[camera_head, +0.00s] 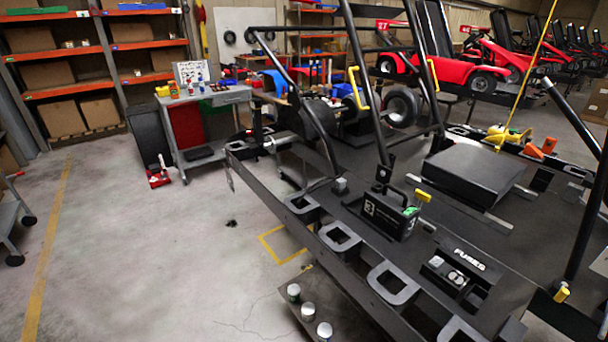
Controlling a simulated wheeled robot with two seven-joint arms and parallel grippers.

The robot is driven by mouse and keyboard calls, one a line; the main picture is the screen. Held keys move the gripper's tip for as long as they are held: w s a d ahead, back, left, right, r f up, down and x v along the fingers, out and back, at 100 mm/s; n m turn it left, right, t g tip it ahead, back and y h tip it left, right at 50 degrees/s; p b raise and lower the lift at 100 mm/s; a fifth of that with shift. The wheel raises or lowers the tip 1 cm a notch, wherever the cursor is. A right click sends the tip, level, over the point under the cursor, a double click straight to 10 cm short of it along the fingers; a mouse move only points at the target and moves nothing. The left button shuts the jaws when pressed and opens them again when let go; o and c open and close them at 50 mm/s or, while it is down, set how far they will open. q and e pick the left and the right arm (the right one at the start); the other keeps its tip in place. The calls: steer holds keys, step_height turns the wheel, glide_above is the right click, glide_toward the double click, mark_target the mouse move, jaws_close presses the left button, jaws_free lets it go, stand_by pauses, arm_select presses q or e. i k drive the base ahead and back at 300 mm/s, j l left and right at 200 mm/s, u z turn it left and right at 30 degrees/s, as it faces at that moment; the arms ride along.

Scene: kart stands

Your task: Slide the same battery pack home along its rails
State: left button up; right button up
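A black box with a white label and a top handle, which looks like the battery pack (382,214), sits upright on the black kart frame (325,228) right of centre. A yellow-topped lever (423,196) stands at its right end, by a small green patch. I cannot make out the rails or tell how far along them the pack is. Neither of my grippers shows in the head view, and nothing is seen touching the pack.
A fuse box (458,272) lies nearer on the frame, and a large flat black box (472,174) behind. Black tubes (365,85) rise over the frame. Orange blocks (540,148) lie at the right. A grey workbench (212,97) stands behind.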

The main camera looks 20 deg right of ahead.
mark_target(397, 218)
steer(key=z, duration=1.2)
steer(key=i+j+z, duration=0.15)
steer(key=j+z, duration=0.25)
steer(key=i+j+z, duration=0.15)
steer(key=j+z, duration=0.65)
